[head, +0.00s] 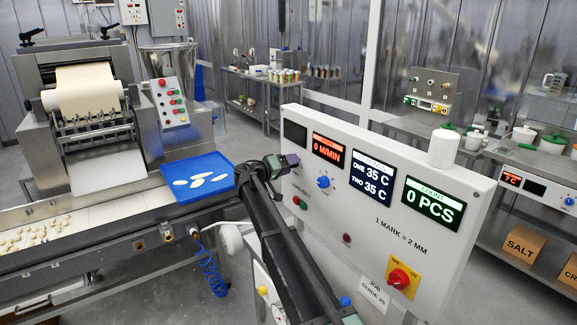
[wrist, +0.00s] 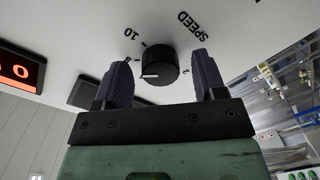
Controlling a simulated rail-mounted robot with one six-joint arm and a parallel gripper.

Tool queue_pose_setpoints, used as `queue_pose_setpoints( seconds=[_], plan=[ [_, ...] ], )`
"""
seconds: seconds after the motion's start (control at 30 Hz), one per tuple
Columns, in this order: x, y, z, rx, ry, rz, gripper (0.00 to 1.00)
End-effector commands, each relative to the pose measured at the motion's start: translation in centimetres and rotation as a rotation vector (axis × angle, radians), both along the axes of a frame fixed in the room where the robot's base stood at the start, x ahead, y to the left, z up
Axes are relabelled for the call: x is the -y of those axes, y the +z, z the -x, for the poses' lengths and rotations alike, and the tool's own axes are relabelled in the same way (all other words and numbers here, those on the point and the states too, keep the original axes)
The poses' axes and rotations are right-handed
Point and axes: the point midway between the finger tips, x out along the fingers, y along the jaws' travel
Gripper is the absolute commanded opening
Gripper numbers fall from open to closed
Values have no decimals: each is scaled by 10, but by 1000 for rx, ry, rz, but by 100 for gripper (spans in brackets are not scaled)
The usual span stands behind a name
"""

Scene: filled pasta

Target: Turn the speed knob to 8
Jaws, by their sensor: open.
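The speed knob (wrist: 158,66) is black and round, on the white panel face in the wrist view, with the word SPEED and a 10 printed near it. Its white pointer line is at the lower left of the knob as pictured; a small digit at its left is too unclear to read surely. My gripper (wrist: 160,62) is open, with one purple finger on each side of the knob and a gap visible on both sides. In the head view my gripper (head: 281,163) is at the left part of the control panel (head: 440,280) and hides the knob.
The speed display (head: 328,149) reads 0 M/MIN. A blue knob (head: 323,181), green and red buttons (head: 299,202) and a red emergency switch (head: 399,278) are also on the panel. A blue tray (head: 200,178) with white pieces lies left of my gripper.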

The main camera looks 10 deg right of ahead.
Motion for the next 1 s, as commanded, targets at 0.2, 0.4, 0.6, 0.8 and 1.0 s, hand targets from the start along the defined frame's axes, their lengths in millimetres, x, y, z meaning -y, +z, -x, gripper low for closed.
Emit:
queue_pose_setpoints(
  seconds=[0.2,0.4,0.6,0.8,1.0],
  plan=[
    [-9,1,4,0,2,0,64],
    [-50,4,24,0,2,0,64],
    [-89,6,41,0,1,0,64],
    [-99,6,45,0,0,0,64],
    [-98,6,45,-6,0,3,64]
  ],
)
